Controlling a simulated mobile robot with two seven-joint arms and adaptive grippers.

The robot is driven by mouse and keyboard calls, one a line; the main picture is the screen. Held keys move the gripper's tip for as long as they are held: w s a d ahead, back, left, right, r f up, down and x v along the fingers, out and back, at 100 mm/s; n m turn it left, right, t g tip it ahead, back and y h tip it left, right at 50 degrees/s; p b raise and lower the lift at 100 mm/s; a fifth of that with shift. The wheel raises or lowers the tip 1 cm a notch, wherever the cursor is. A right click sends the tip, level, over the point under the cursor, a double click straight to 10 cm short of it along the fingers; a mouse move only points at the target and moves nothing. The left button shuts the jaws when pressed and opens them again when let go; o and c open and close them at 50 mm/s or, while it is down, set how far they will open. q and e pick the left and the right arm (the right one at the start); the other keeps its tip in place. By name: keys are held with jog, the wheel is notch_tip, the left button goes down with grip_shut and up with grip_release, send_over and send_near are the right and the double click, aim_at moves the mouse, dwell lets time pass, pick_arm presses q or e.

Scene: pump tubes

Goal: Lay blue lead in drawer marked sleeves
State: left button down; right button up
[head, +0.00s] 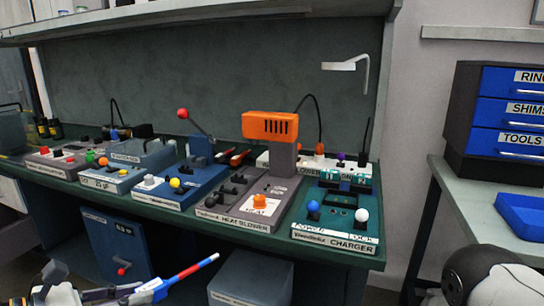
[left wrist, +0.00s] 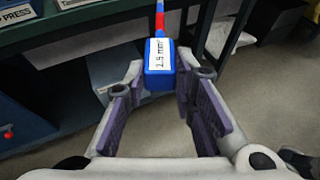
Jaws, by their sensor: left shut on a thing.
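The blue lead (head: 156,286) is in my left gripper (head: 138,292) at the lower left of the head view, in front of the bench. Its thin shaft, with a red band and a pale tip, points up and to the right. In the left wrist view, my left gripper (left wrist: 160,82) is shut on the blue block (left wrist: 160,80) labelled "2.5 mm²". A dark drawer cabinet (head: 459,110) stands at the right with blue drawers marked RING, cut off by the frame edge, SHIMS (head: 510,113) and TOOLS (head: 507,144). No drawer marked sleeves shows. My right gripper is out of view.
The green bench (head: 330,256) is crowded with devices, including an orange-topped heat blower (head: 268,126) and a charger (head: 335,225). A blue tray (head: 522,214) sits on the pale side table (head: 465,190) below the cabinet. Floor shows between bench and table.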

pick_arm(q)
jog(key=s+d+r+m+g+h, duration=0.1)
jog(key=s+d+m, duration=0.1)
jog(key=s+d, duration=0.4)
jog(key=shift+s+d+g, duration=0.2)
jog(key=shift+s+g, duration=0.1)
jog(key=shift+s, duration=0.1)
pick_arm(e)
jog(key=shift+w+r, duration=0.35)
pick_arm(q)
jog(key=shift+d, duration=0.1)
